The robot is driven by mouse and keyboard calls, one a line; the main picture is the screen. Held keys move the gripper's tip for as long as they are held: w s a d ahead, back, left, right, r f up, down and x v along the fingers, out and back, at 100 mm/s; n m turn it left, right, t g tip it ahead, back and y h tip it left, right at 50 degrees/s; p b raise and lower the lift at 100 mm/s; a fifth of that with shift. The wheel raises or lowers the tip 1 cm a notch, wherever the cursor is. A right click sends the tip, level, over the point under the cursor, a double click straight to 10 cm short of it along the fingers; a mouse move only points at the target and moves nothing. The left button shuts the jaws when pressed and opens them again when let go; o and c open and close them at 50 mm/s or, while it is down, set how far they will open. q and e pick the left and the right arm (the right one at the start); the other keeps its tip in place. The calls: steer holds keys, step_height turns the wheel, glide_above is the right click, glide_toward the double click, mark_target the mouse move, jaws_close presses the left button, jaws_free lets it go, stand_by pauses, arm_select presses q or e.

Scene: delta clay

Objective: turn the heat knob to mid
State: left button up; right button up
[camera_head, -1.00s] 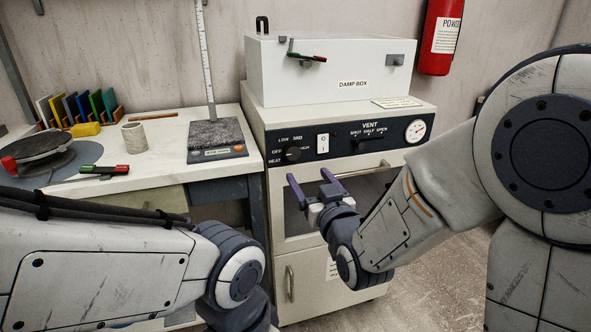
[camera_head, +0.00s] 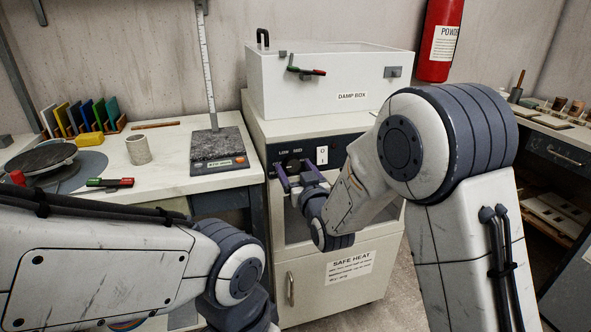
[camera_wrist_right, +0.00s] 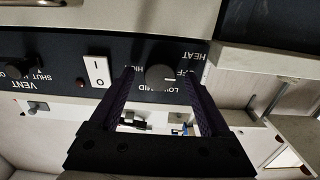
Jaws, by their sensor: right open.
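The heat knob (camera_head: 294,164) is a dark round knob on the dark control panel, below the printed words LOW and MID. In the right wrist view the panel is upside down, and the knob (camera_wrist_right: 158,75) sits between my right gripper's fingertips, with OFF, LOW, MID and HIGH printed around it. A small white mark shows on it, but I cannot tell its exact setting. My right gripper (camera_head: 296,173) is open, one finger on each side of the knob; contact is not clear. My left arm shows at lower left, but its gripper is out of view.
The power switch (camera_wrist_right: 96,71) is right beside one finger, with the vent knob (camera_wrist_right: 18,68) farther along the panel. The white damp box (camera_head: 350,83) stands on top of the cabinet. A bench with a scale (camera_head: 218,150) is at left.

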jaws_close()
